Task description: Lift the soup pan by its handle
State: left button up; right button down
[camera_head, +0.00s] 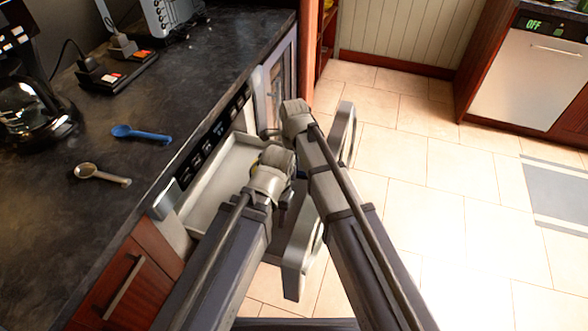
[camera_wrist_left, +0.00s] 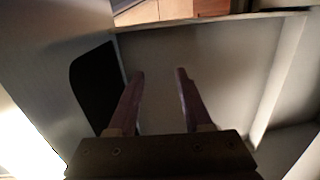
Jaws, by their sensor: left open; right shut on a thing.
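I cannot make out a soup pan or its handle in either view. A pale open drawer (camera_head: 225,170) sticks out under the counter, and my arms cover much of it. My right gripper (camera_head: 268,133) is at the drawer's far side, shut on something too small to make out. My left wrist is over the drawer, and its fingers are mostly hidden in the head view. In the left wrist view my left gripper (camera_wrist_left: 160,73) is open, with nothing between its fingers, over a plain pale surface (camera_wrist_left: 225,75). A dark rounded shape (camera_wrist_left: 95,88) is left of the fingers.
The dark counter (camera_head: 200,85) holds a blue spoon (camera_head: 140,133), a grey spoon (camera_head: 102,174), a coffee maker (camera_head: 35,110) and a toaster (camera_head: 175,15). A wooden cabinet (camera_head: 110,285) is beside the drawer.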

jog(key=shift+r+p, duration=2.3)
jog(key=shift+r, duration=0.15)
